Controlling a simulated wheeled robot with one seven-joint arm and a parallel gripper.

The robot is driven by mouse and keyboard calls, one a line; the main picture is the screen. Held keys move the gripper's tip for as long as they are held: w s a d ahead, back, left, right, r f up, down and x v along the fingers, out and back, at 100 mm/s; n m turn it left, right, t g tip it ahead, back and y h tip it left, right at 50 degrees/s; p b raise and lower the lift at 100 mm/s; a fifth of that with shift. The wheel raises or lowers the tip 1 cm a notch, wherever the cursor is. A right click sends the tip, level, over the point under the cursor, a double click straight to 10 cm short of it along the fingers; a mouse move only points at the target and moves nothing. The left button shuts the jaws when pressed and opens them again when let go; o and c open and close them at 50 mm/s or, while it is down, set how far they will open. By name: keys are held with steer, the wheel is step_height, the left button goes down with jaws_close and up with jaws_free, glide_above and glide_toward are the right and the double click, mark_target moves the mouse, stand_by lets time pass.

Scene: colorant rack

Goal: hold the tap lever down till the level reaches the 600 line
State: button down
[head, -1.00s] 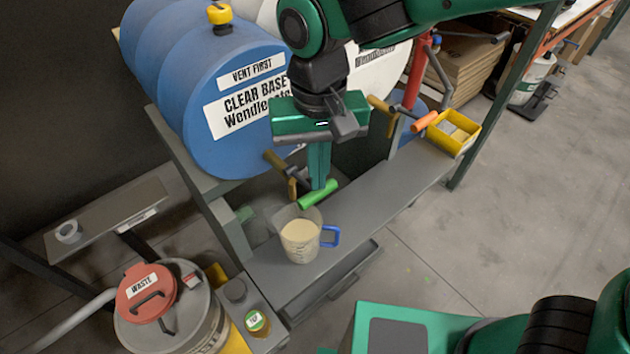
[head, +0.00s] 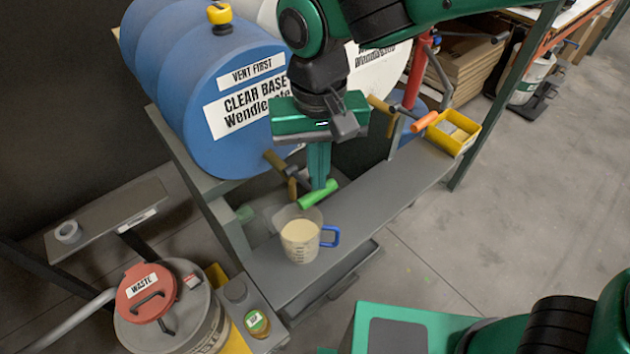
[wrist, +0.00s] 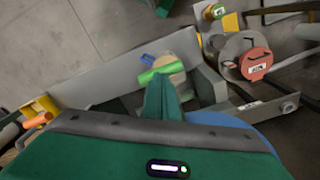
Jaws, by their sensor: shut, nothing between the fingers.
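The tap lever has a green grip (head: 318,194) and sits at the front of the blue drum (head: 232,150) labelled CLEAR BASE. My gripper (head: 319,186) is shut and empty, pointing down with its fingertips at the green grip and seemingly touching it. In the wrist view the fingers (wrist: 160,90) reach to the green grip (wrist: 161,73). A clear measuring jug (head: 300,243) with a blue handle (head: 330,236) stands on the grey shelf below the tap. Pale cream liquid shows in it. The scale marks are too small to read, so the 600 line cannot be told.
A yellow bin (head: 453,132) and a tap with an orange grip (head: 424,121) are to the right. A waste can with a red lid (head: 147,294) stands at lower left, beside a small green-labelled jar (head: 257,324). The grey shelf (head: 385,190) is clear right of the jug.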

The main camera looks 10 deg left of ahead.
steer(key=shift+f, duration=0.15)
steer(key=shift+f, duration=0.3)
steer(key=shift+f, duration=0.9)
stand_by(0.8)
steer(key=shift+r, duration=1.8)
steer(key=shift+r, duration=2.5)
